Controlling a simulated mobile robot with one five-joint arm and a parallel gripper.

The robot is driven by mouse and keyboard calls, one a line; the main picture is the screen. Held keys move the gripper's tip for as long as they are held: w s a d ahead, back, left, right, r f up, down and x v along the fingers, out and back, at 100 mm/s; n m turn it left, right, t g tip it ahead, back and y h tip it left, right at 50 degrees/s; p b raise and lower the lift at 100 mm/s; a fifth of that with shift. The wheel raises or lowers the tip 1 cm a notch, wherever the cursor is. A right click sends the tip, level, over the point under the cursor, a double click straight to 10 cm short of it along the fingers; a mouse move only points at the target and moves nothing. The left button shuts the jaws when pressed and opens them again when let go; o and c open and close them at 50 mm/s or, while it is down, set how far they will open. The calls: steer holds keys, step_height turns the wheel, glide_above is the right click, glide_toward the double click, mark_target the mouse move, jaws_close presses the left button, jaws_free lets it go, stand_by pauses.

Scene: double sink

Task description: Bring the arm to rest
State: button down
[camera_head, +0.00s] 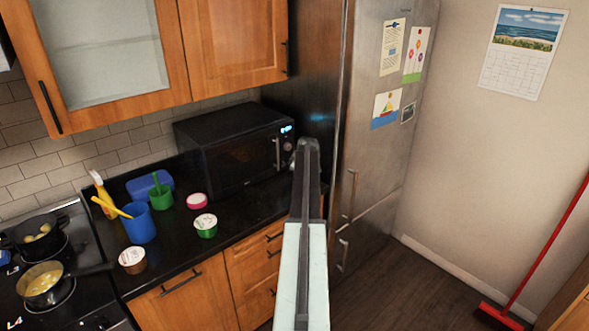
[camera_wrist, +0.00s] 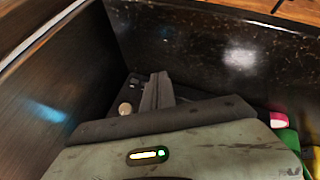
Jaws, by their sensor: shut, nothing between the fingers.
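My arm (camera_head: 305,230) reaches forward from the bottom middle of the head view, with my gripper (camera_head: 307,152) at its far end. The gripper is in the air, in line with the right end of the microwave and the near edge of the fridge. In the wrist view my gripper (camera_wrist: 158,92) is shut and empty, its dark fingers together. Dark surfaces lie to both sides of it there. How far the fingertips are from the microwave or fridge I cannot tell.
A black microwave (camera_head: 235,150) stands on the counter, left of a steel fridge (camera_head: 370,150). A blue cup (camera_head: 139,224), green tub (camera_head: 205,226) and brown tub (camera_head: 132,261) stand nearer the hob. Pots (camera_head: 42,286) are on the hob. A red broom (camera_head: 545,250) leans right; the floor between is clear.

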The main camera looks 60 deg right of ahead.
steer(key=s+r+p, duration=0.5)
steer(key=r, duration=0.2)
steer(key=w+a+f+y+b, duration=0.1)
steer(key=w+a+f+b, duration=0.15)
steer(key=w+a, duration=0.8)
steer(key=w+a+f+g+y+b, duration=0.1)
steer(key=w+a+f+y, duration=0.15)
steer(key=a, duration=1.55)
steer(key=w+a+f+y+b, duration=0.15)
steer(key=w+a+f, duration=0.4)
steer(key=a, duration=0.85)
steer(key=a+f+g+b, duration=0.2)
steer(key=a+b, duration=0.1)
steer(key=a, duration=1.8)
steer(key=s+a+f+g+b, duration=0.1)
steer(key=s+a, duration=0.3)
steer(key=a, duration=0.7)
steer(key=s+a+f+g+b, duration=0.1)
steer(key=s+a, duration=0.4)
steer(key=a, duration=0.6)
steer(key=shift+s+f+b, duration=0.2)
steer(key=shift+f+b, duration=0.2)
steer(key=shift+f, duration=0.2)
